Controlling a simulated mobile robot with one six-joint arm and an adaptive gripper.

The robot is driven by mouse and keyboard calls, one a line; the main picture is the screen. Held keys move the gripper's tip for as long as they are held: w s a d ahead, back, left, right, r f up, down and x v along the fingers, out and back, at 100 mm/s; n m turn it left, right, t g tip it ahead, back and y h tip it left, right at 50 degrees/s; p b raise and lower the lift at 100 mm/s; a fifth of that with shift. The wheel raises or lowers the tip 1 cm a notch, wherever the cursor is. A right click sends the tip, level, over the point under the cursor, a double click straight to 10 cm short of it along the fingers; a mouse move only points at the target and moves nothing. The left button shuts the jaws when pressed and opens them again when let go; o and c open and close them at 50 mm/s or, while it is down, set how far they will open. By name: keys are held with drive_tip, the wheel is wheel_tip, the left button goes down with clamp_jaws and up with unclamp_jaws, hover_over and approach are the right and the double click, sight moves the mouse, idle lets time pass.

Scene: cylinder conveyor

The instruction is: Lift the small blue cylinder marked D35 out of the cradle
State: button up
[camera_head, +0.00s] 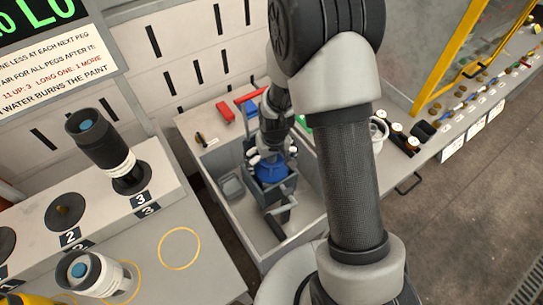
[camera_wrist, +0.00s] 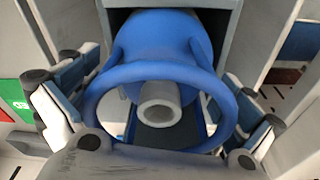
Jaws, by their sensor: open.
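A blue cylinder (camera_wrist: 165,40) with a blue ring around a grey nozzle at its near end lies in a grey cradle (camera_wrist: 262,22) in the wrist view. In the head view, the blue cylinder (camera_head: 271,171) shows under my gripper, inside a grey cradle (camera_head: 287,189). No D35 mark is readable. My gripper (camera_wrist: 160,112) is open, with one finger to the left of the blue ring and one to the right. In the head view, my gripper (camera_head: 272,154) is over the cylinder and partly hides it. I cannot tell whether the fingers touch it.
The cradle stands in a grey walled bin (camera_head: 236,218). A small grey box (camera_head: 231,186) lies at its left, and red blocks (camera_head: 225,111) are at the back. A numbered peg stand (camera_head: 100,208) with dark cylinders is at the left. A bench with small parts (camera_head: 470,103) runs along the right.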

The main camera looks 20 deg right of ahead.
drive_tip(key=shift+f, duration=0.45)
